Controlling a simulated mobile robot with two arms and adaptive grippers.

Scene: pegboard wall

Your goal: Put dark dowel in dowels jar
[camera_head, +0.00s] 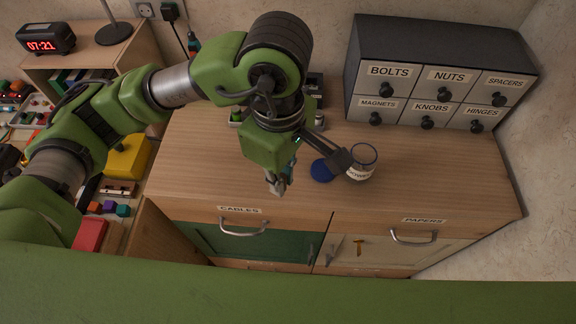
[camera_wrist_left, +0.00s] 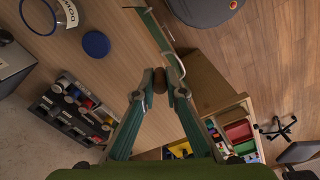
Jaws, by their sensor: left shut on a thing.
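The glass jar (camera_head: 362,163) with a white label stands upright and uncovered on the wooden cabinet top. A round blue lid (camera_head: 322,171) lies flat to its left. Both show at the upper left of the left wrist view, the jar (camera_wrist_left: 66,14) and the lid (camera_wrist_left: 96,44). My left gripper (camera_head: 277,186) is to the left of the lid, near the cabinet's front edge. Its fingers (camera_wrist_left: 160,82) are shut on the dark dowel (camera_wrist_left: 160,79), of which only a short brown part shows. The dowel cannot be made out in the head view. My right gripper is not in view.
A grey drawer unit (camera_head: 428,98) with labelled small drawers stands behind the jar. Below the cabinet top are CABLES and PAPERS drawers with handles (camera_head: 414,240). The right part of the top is clear.

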